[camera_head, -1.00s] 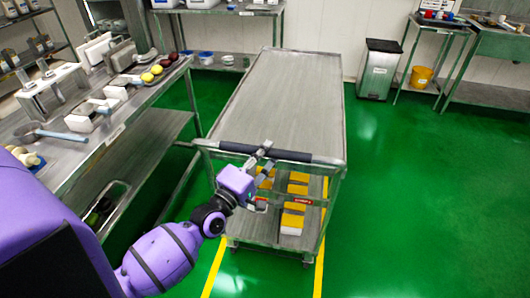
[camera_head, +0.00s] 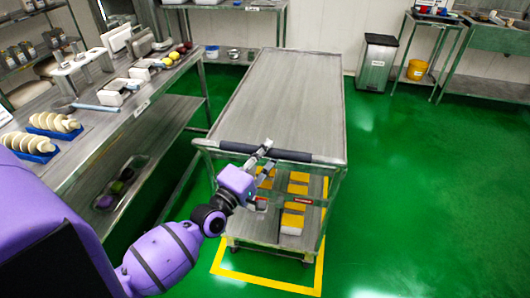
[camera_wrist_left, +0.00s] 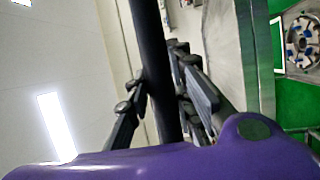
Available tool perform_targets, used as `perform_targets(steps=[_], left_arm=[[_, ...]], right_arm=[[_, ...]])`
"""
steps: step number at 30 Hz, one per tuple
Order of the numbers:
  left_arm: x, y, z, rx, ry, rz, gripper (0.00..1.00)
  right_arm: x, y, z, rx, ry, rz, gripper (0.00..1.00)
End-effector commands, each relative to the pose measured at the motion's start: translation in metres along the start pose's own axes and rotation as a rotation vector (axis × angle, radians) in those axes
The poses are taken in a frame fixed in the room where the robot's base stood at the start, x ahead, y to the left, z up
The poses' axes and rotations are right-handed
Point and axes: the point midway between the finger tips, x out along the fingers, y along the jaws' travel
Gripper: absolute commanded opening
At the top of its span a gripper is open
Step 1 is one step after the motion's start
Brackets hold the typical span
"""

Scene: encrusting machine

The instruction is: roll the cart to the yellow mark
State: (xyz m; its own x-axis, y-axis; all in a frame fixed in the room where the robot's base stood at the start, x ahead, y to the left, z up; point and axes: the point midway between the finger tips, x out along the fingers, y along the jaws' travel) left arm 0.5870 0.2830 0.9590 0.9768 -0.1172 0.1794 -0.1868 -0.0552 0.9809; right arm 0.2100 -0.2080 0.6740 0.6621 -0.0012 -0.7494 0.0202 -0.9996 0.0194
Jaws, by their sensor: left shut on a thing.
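The steel cart (camera_head: 285,95) stands in the middle of the head view with an empty flat top and a dark push handle (camera_head: 266,152) at its near end. My left gripper (camera_head: 263,158) is shut on that handle. The left wrist view shows its fingers on both sides of the dark handle bar (camera_wrist_left: 153,60). The yellow floor mark (camera_head: 262,285) is an outline on the green floor. My right gripper is in neither view.
Yellow-and-white boxes (camera_head: 293,220) lie on the cart's lower shelf. A steel workbench (camera_head: 120,125) with trays and tools stands close on the left. A rear table (camera_head: 230,62) is near the cart's far end. The green floor (camera_head: 430,190) is clear on the right.

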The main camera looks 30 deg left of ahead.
Motion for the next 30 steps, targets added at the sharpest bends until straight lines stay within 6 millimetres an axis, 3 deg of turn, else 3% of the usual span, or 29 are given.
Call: perform_targets(steps=[17,18,22,30], left_arm=[[0.0014,0.0028,-0.0009,-0.005,0.002,0.006,0.00],[0.0014,0.0028,-0.0009,-0.005,0.002,0.006,0.23],[0.0013,0.0025,-0.0008,-0.004,0.002,0.005,0.40],[0.0009,0.0017,-0.0007,-0.001,0.001,0.004,0.41]], right_arm=[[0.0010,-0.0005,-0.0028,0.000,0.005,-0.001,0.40],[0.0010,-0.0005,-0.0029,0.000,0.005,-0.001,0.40],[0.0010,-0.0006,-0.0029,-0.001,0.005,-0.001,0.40],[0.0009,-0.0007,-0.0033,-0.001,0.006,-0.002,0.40]])
